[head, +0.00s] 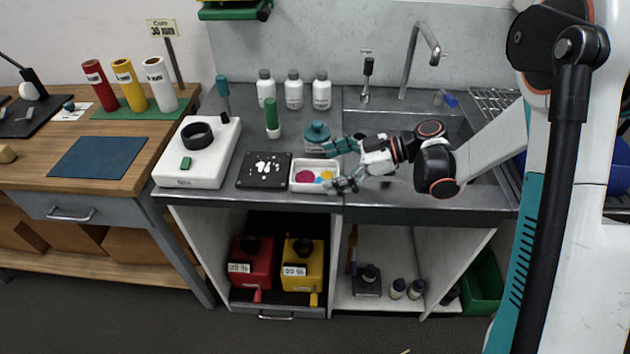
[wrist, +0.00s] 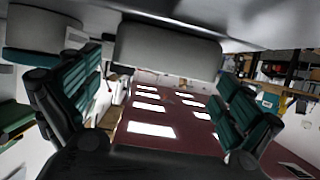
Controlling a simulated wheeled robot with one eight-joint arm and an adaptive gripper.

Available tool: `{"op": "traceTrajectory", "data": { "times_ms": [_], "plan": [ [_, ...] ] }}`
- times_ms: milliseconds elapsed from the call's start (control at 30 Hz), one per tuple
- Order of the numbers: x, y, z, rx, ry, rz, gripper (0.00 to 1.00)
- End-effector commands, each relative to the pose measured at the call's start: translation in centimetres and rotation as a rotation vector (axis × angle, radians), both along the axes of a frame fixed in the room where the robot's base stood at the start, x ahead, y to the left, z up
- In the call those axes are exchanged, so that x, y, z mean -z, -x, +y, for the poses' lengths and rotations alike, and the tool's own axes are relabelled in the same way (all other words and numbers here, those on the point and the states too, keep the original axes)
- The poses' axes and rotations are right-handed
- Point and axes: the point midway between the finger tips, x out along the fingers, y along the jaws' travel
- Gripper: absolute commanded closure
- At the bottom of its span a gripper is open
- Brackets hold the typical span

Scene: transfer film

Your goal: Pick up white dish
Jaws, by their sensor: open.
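The white dish (head: 303,187) is a small rectangular tray on the grey counter. Pink, yellow and blue round pieces lie in it. My gripper (head: 337,166) reaches in from the right, at the dish's right end. Its teal fingers are spread wide, one towards the back beside the teal-lidded jar (head: 317,132), the other by the dish's front right corner. In the wrist view, which looks upside down, a pale block that seems to be the dish (wrist: 168,50) shows between the open fingers (wrist: 158,105). I cannot tell whether either finger touches it.
A black tray (head: 245,181) with small white pieces lies left of the dish. A white device (head: 208,168) stands further left. A green-topped bottle (head: 272,118) and white bottles (head: 293,92) stand behind. A sink and tap (head: 408,62) are behind my arm.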

Motion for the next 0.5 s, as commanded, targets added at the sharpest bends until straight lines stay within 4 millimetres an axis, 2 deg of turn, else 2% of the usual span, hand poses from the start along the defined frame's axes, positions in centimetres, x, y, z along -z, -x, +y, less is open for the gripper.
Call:
{"op": "traceTrajectory", "data": {
  "times_ms": [133, 367, 500],
  "plan": [
    [0.9, 0.1, 1.8, -0.002, 0.000, 0.000, 0.02],
    [0.8, 0.0, 1.9, 0.001, 0.000, 0.000, 0.02],
    [0.8, 0.0, 1.9, 0.001, 0.000, 0.000, 0.31]
  ]
}}
